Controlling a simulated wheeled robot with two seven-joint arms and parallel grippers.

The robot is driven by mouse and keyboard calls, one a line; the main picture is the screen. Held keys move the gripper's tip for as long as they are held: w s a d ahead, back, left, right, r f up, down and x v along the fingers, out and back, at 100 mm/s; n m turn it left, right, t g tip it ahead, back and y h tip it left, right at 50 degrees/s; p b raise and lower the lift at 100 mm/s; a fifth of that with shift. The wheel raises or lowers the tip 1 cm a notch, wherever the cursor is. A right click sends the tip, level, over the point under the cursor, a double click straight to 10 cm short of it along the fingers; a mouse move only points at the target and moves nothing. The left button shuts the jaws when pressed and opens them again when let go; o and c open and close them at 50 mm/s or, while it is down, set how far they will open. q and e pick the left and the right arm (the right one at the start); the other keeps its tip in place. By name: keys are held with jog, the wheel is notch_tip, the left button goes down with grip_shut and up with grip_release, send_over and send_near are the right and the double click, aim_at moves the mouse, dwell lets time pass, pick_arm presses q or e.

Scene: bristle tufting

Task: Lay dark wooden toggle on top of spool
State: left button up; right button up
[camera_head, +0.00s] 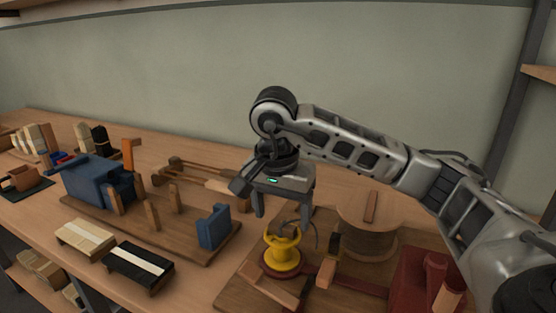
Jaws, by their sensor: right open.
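The spool (352,237) is a wide, round wooden drum at the right of the bench. A narrow reddish-brown piece that looks like the dark wooden toggle (371,207) lies across the spool's flat top. My right gripper (283,214) points down to the left of the spool, apart from the toggle. Its two fingers are spread, with nothing seen held between them. My left gripper is not in view.
A yellow pulley-like part (283,252) with a thin grey hoop stands just below my right gripper. A dark red block (412,278) is near the front right. A blue machine (97,186) and two brushes, one pale (86,238), one black (138,264), are left.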

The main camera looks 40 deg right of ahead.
pick_arm(q)
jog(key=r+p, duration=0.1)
jog(key=p, duration=0.2)
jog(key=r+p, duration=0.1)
jog(key=p, duration=0.1)
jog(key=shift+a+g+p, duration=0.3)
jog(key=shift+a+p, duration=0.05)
jog(key=shift+p, duration=0.05)
pick_arm(e)
notch_tip(320, 180, up, 14)
jog(key=s+a, duration=0.1)
jog(key=a, duration=0.1)
jog(key=shift+f, duration=0.15)
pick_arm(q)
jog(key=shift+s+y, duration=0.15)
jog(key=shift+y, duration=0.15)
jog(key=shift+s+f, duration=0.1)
